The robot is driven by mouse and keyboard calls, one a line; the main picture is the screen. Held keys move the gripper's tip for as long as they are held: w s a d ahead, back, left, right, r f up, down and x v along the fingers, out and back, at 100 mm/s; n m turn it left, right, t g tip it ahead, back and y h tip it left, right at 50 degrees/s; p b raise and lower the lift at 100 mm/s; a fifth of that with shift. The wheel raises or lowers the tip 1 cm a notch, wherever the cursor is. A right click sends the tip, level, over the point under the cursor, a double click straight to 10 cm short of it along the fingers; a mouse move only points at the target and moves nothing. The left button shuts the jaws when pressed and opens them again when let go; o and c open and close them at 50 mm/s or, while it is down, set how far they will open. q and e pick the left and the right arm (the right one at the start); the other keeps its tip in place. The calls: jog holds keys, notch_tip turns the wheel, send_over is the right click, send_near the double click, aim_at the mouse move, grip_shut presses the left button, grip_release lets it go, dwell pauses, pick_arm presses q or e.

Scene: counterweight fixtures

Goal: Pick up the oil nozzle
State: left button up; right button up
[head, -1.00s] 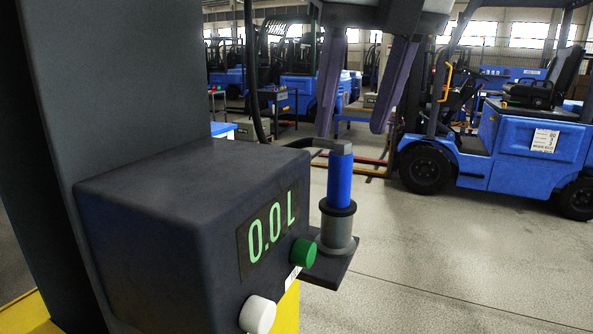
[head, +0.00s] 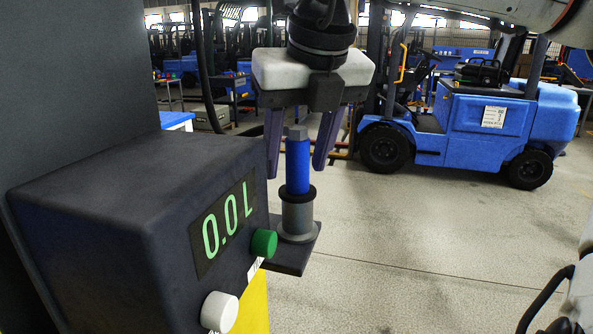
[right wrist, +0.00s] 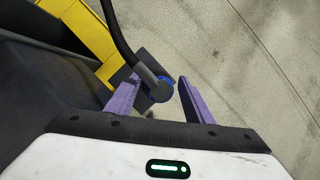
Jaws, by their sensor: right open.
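The oil nozzle (head: 298,168) has a blue grip and a grey top. It stands upright in a grey round holder (head: 297,215) on a dark bracket at the dispenser's right side. My right gripper (head: 297,175) hangs over it with purple fingers pointing down, one to each side. In the right wrist view the nozzle (right wrist: 161,91) shows from above, with its black hose, between the open fingers of my right gripper (right wrist: 152,90). I cannot tell whether a finger touches it. My left gripper is not in view.
The dark dispenser box (head: 120,190) with a "0.0 L" display, a green knob (head: 264,243) and a white knob (head: 220,312) stands close on the left. A blue forklift (head: 460,120) is behind on the right. The floor between is clear.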

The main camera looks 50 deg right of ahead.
grip_shut()
dwell(0.3)
notch_tip(320, 180, up, 10)
jog(key=shift+s, duration=0.1)
dwell(0.4)
